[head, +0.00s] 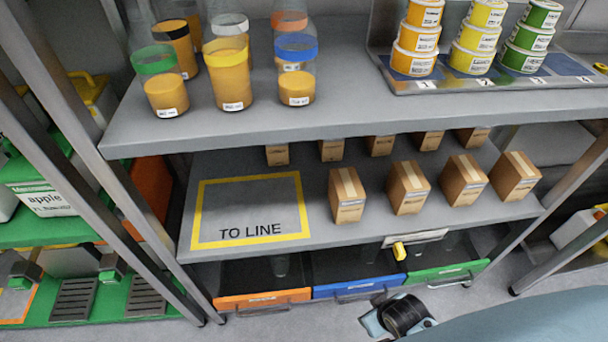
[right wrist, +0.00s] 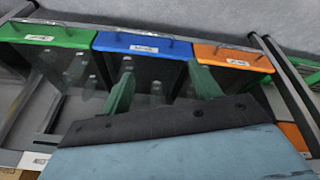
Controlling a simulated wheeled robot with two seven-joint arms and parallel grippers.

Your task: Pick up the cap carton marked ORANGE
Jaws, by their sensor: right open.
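Several brown cap cartons with pale tape and small white labels stand on the middle shelf in the head view. The front row has a left carton (head: 348,195), a second carton (head: 408,188), a third carton (head: 462,180) and a right carton (head: 514,177). More cartons (head: 331,150) stand behind, partly hidden by the upper shelf. The labels are too small to read, so I cannot tell which is ORANGE. My right gripper (right wrist: 161,78) shows in the right wrist view, its greenish fingers apart and empty, near the drawers and away from the cartons. My left gripper is not in view.
A yellow-framed TO LINE area (head: 250,209) lies empty left of the cartons. The upper shelf (head: 330,112) overhangs them and bears jars and stacked tubs. Orange (head: 262,299), blue (head: 358,287) and green (head: 447,272) drawers are below. Metal posts flank the rack.

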